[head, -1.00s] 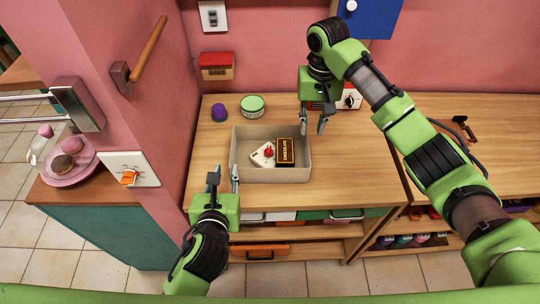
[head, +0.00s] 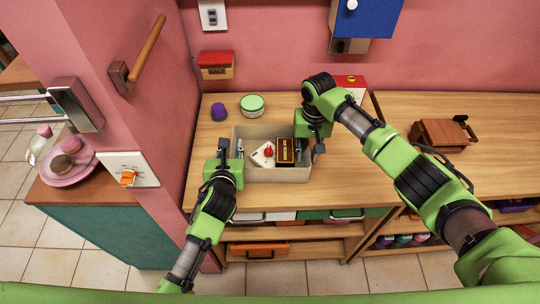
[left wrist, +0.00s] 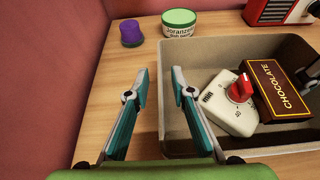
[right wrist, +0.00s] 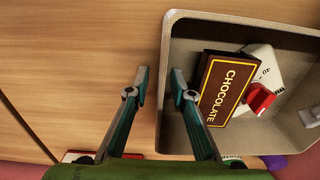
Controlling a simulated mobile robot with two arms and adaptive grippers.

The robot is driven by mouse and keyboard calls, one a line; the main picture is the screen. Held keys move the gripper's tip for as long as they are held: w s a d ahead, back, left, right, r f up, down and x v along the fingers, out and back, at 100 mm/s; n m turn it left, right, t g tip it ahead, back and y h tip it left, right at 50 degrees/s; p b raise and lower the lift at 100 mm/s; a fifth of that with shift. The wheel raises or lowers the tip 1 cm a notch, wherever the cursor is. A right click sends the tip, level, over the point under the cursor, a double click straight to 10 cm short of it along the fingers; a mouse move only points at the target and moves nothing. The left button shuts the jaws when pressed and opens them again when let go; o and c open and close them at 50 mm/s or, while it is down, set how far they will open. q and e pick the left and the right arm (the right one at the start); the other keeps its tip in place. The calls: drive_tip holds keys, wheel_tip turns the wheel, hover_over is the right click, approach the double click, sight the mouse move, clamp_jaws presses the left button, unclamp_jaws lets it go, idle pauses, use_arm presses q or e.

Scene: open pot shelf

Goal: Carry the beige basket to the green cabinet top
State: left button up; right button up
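The beige basket (head: 273,174) stands on the wooden counter. It holds a dark chocolate box (head: 285,151) and a white timer with a red knob (head: 262,155). My left gripper (head: 231,147) is open at the basket's left wall; in the left wrist view its fingers (left wrist: 160,82) lie on either side of that wall. My right gripper (head: 308,149) is open at the right wall; in the right wrist view its fingers (right wrist: 161,82) are on either side of the wall. Whether the fingers touch it, I cannot tell. The green cabinet (head: 95,238) with its wooden top (head: 70,195) is at left.
A purple cup (head: 218,112) and a green-lidded tub (head: 252,104) stand behind the basket.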

use_arm(q)
clamp_jaws()
use_arm(e)
clamp_jaws()
use_arm(q)
drive_tip(key=shift+r, duration=0.15)
use_arm(e)
drive_tip(key=shift+r, duration=0.1)
